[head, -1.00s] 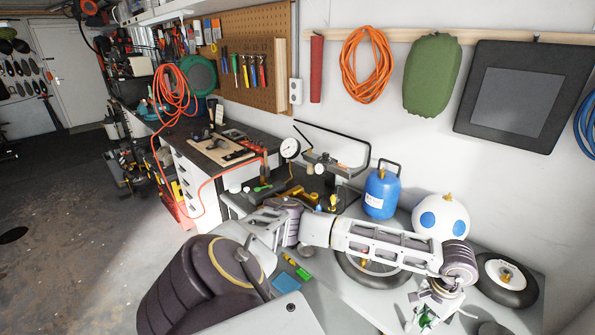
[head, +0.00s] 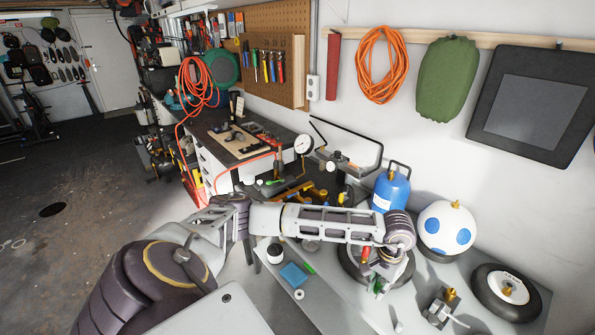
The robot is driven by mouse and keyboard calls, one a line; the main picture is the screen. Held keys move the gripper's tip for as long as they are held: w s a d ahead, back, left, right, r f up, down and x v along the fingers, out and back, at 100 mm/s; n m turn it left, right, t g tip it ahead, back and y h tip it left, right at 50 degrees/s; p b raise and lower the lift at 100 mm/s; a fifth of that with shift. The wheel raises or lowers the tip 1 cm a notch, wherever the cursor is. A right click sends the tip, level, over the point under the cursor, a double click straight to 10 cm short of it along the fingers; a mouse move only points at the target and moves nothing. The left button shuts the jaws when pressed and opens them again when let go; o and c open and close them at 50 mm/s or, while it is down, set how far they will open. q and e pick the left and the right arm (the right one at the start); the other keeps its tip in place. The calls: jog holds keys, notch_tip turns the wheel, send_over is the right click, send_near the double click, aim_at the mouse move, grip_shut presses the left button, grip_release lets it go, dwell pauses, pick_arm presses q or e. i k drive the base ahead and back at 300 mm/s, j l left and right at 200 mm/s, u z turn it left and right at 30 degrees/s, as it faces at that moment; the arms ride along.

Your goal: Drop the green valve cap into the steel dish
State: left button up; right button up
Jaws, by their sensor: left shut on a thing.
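The green valve cap (head: 377,287) shows as a small green patch between the fingers of my left gripper (head: 380,285). The gripper is shut on it and points down over the bench, in front of the left wheel. The fingers hide much of the cap. A small grey round thing (head: 311,246), partly covered by my left forearm, may be the steel dish; I cannot tell for sure. My right gripper is not in view.
A blue sponge (head: 293,275), a white ring (head: 299,295) and a dark-lidded jar (head: 275,253) lie left of the gripper. A metal block with a brass fitting (head: 438,309) and a wheel (head: 506,291) stand right. A blue gas bottle (head: 390,190) and spotted ball (head: 446,230) stand behind.

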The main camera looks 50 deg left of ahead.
aim_at(310, 248)
jog(key=i+l+u, duration=0.1)
jog(key=u, duration=0.4)
jog(key=i+l+u, duration=0.1)
jog(key=l+u, duration=0.2)
jog(key=u, duration=0.2)
jog(key=l+u, duration=0.2)
jog(key=u, duration=0.3)
jog(key=l+u, duration=0.25)
jog(key=u, duration=0.2)
